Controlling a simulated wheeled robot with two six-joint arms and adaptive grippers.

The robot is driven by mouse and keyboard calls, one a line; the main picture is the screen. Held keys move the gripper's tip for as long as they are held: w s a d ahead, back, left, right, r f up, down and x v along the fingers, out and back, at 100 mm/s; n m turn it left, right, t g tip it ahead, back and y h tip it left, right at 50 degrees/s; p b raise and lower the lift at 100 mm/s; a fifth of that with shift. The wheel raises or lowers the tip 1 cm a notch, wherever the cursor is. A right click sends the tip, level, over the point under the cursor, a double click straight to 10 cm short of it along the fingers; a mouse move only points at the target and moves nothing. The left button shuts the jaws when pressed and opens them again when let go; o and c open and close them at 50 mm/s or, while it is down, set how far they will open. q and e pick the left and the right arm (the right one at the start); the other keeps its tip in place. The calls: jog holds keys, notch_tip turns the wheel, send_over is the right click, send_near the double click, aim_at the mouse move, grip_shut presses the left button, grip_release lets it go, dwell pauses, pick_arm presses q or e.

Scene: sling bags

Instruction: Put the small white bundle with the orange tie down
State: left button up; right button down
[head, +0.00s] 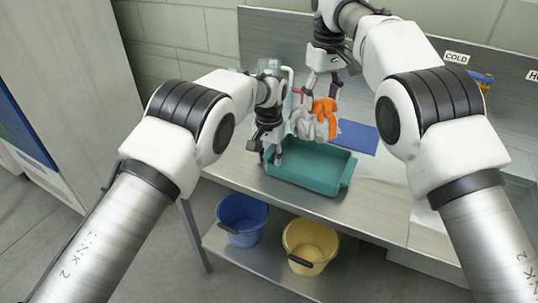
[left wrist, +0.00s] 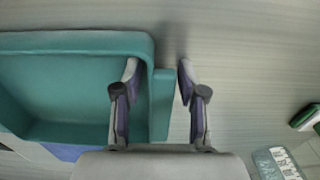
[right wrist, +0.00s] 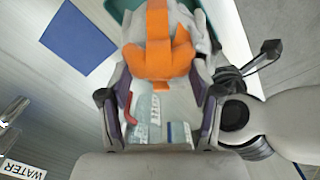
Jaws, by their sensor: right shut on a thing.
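The small white bundle (head: 305,126) with its orange tie (head: 325,108) hangs from my right gripper (head: 322,84), above the far side of a teal tub (head: 318,186). In the right wrist view, the orange tie (right wrist: 158,42) lies between the fingers of the right gripper (right wrist: 160,72), which is shut on the bundle. My left gripper (head: 268,152) is at the tub's left end. In the left wrist view, the fingers of the left gripper (left wrist: 158,72) are apart on either side of the tub's end ledge (left wrist: 161,108), with a gap showing on the right.
A blue mat (head: 357,137) lies flat on the steel counter, right of the tub. A blue bucket (head: 241,216) and a yellow bucket (head: 311,243) stand on the lower shelf. Labelled small packs (right wrist: 150,115) show behind the bundle.

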aim_at(331, 117)
pick_arm(q)
grip_shut()
pick_arm(e)
jog(key=shift+s+d+f+m, duration=0.1)
jog(key=shift+d+f+m, duration=0.1)
jog(key=shift+m, duration=0.8)
jog(key=m, duration=0.2)
jog(key=s+d+f+m, duration=0.1)
jog(key=m, duration=0.2)
jog(key=d+f+m, duration=0.1)
jog(key=m, duration=0.2)
jog(key=shift+s+d, duration=0.15)
jog(key=shift+s, duration=0.25)
pick_arm(q)
jog(key=shift+s, duration=0.1)
pick_arm(e)
jog(key=shift+m, duration=0.4)
notch_tip(331, 117, down, 10)
jog(key=shift+f, duration=0.1)
jog(key=shift+f, duration=0.1)
jog(key=shift+c, duration=1.1)
grip_release()
